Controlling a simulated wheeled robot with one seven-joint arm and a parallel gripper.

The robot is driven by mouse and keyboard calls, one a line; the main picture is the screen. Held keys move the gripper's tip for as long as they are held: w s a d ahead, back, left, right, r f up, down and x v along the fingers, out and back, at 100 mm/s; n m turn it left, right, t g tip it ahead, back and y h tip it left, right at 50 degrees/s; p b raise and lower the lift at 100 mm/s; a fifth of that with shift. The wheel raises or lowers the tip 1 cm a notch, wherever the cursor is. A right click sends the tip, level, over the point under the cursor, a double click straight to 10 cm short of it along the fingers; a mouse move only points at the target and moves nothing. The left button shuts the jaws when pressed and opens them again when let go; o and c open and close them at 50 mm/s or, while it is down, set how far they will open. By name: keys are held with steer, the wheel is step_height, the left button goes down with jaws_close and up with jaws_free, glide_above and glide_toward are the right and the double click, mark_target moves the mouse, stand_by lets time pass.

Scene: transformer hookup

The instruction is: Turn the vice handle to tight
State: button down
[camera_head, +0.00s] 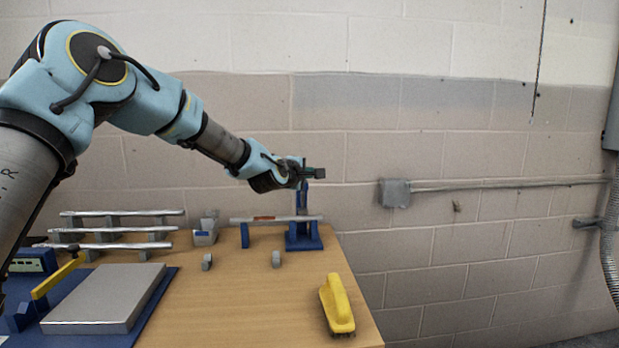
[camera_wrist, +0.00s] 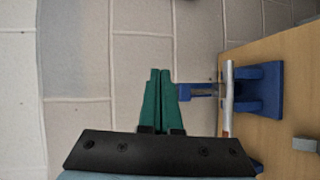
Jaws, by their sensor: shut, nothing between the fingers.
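The blue vice (camera_head: 303,238) stands at the back right edge of the wooden bench, with a silver rod (camera_head: 275,219) lying through it. A narrow blue upright part, seemingly the vice handle (camera_head: 303,197), rises from it. In the wrist view the vice base (camera_wrist: 262,90) is at the right, and the handle (camera_wrist: 200,90) points left toward my fingers. My gripper (camera_head: 317,173) is above the vice, near the handle's top. Its green fingers (camera_wrist: 160,72) are together and empty. The handle's end shows just right of the fingers; I cannot tell whether they touch.
A yellow-handled brush (camera_head: 338,304) lies at the bench's front right. Several silver rods on supports (camera_head: 120,229) are at the back left. A grey plate (camera_head: 105,298) lies on a blue mat at the left. The bench's middle (camera_head: 235,300) is clear. A block wall stands behind.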

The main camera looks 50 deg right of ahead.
steer(key=s+a+r+b, duration=0.2)
steer(key=s+a, duration=0.3)
steer(key=w+a+n+g+h+b, duration=0.15)
steer(key=w+a+n, duration=0.3)
steer(key=n, duration=1.35)
steer(key=w+a+n+g+b, duration=0.1)
steer(key=w+a+n+g, duration=0.3)
steer(key=n, duration=1.3)
steer(key=w+d+f+t+p, duration=0.1)
steer(key=w+d+p, duration=0.1)
steer(key=d, duration=0.4)
steer(key=w+d+f+t+p, duration=0.1)
steer(key=w+d+f+p, duration=0.1)
steer(key=d, duration=0.5)
steer(key=shift+w+p, duration=0.6)
steer(key=shift+p, duration=0.4)
steer(key=shift+a, duration=0.1)
